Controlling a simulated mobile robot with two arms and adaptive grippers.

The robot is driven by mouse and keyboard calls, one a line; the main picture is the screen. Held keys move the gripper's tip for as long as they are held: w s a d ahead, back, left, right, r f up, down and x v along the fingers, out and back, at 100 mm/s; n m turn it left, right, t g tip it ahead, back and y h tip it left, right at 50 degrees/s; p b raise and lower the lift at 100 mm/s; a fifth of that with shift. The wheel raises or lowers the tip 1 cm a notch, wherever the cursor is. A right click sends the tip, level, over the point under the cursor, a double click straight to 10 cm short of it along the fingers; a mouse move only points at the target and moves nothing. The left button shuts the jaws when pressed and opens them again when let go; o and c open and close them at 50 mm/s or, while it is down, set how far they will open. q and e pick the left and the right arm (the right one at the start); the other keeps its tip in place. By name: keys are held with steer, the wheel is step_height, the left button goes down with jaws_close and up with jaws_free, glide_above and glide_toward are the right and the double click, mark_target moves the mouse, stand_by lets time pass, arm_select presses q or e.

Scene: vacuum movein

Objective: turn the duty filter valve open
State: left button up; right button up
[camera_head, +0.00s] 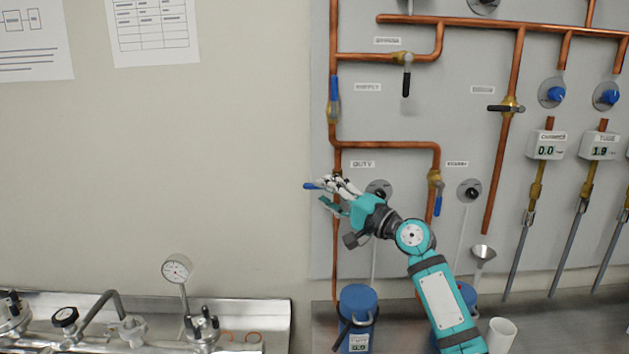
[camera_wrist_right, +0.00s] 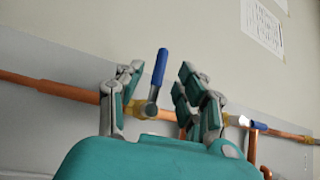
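The duty filter valve sits on the left copper pipe below the "DUTY" label (camera_head: 363,164). Its blue handle (camera_head: 311,186) points left, crosswise to the vertical pipe; the valve body is mostly hidden behind my right gripper (camera_head: 326,193). In the right wrist view the blue handle (camera_wrist_right: 160,67) stands crosswise to the copper pipe, on a brass body (camera_wrist_right: 140,109). There my right gripper (camera_wrist_right: 158,78) is open, with its fingers on either side of the handle and visible gaps beside it. My left gripper is not in view.
Another blue-handled valve (camera_head: 334,92) is above, its handle along the pipe. A further blue handle (camera_head: 438,199) hangs down at right. A round black knob (camera_head: 378,188) is close behind my right wrist. Below stand a blue canister (camera_head: 358,303) and a white cup (camera_head: 501,335).

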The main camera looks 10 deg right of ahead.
steer(key=x, duration=0.3)
steer(key=shift+w+a, duration=0.2)
steer(key=shift+w, duration=0.1)
steer(key=shift+w+a+r, duration=0.1)
steer(key=shift+w+a, duration=0.05)
steer(key=shift+w, duration=0.1)
steer(key=shift+s, duration=0.1)
steer(key=c, duration=0.7)
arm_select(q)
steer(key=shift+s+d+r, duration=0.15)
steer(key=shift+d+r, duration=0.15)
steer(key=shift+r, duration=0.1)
arm_select(e)
jaws_close()
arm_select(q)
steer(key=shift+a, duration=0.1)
